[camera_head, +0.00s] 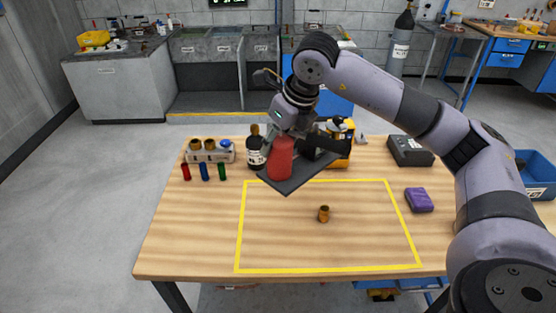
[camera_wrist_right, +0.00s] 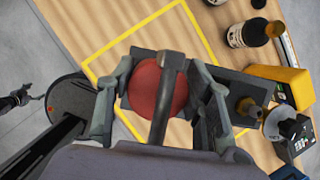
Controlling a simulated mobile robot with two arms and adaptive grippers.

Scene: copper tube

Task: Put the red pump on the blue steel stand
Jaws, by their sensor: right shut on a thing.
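The red pump (camera_head: 281,158) has a rounded red body on a dark flat base plate. My right gripper (camera_head: 292,132) is shut on it and holds it tilted above the back part of the wooden table. In the right wrist view, the fingers of my right gripper (camera_wrist_right: 165,95) flank the round red top of the pump (camera_wrist_right: 150,88), and its dark plate sticks out to one side. I cannot clearly identify a blue steel stand; a blue piece (camera_head: 326,98) stands behind the table, partly covered by my arm. A dark jointed shape at the wrist view's left edge may be my left gripper.
On the wooden table (camera_head: 185,250) are a yellow-taped rectangle, a small brass fitting (camera_head: 323,214), a purple block (camera_head: 418,200) and a dark bottle (camera_head: 255,152). A parts rack (camera_head: 210,156) stands back left. A blue crate (camera_head: 537,192) is at right. Grey floor lies left.

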